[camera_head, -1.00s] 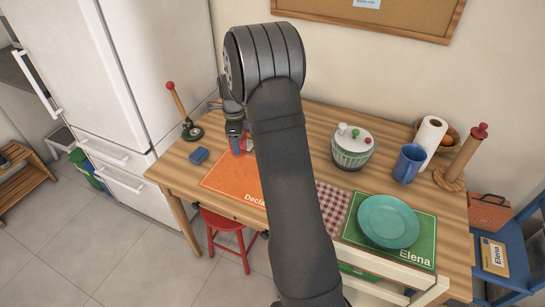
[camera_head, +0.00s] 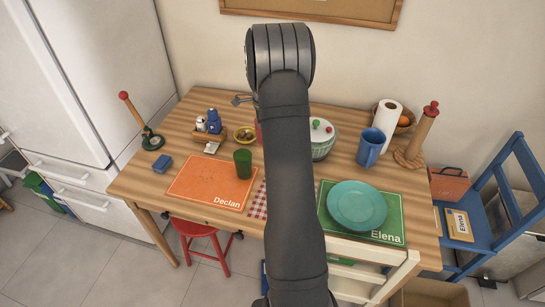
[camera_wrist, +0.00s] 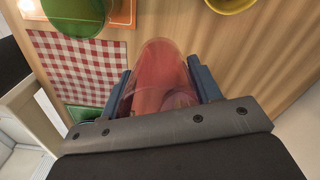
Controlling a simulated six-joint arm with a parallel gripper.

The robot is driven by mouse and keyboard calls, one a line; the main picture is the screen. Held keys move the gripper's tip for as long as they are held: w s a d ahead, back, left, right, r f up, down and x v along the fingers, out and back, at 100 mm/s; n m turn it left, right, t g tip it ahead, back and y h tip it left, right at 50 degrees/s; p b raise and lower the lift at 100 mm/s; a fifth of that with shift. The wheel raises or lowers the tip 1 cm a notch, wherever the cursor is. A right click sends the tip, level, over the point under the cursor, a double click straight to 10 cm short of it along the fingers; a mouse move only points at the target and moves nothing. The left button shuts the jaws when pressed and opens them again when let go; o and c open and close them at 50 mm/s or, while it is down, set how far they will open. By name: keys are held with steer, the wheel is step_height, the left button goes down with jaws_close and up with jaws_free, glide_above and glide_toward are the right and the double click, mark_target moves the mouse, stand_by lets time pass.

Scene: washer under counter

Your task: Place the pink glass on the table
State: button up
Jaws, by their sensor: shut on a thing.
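My gripper (camera_wrist: 161,82) is shut on the pink glass (camera_wrist: 160,62), with a blue finger on each side of it in the wrist view. In the head view my arm hides most of the gripper and glass; only a pinkish sliver of the glass (camera_head: 258,131) shows beside the arm. The glass is over the wooden table (camera_head: 190,118), near the checked cloth (camera_wrist: 75,65) and the yellow bowl (camera_wrist: 232,3). I cannot tell whether its base touches the table.
A green glass (camera_head: 243,164) stands on the orange placemat (camera_head: 198,185), left of my arm. Shakers and a blue bottle (camera_head: 214,121) stand behind.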

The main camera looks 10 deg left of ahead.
step_height(320, 180, down, 9)
steer(key=shift+r, duration=0.2)
stand_by(0.3)
steer(key=shift+f, duration=0.15)
steer(key=o, duration=1.1)
step_height(320, 180, up, 12)
steer(key=shift+r, duration=0.15)
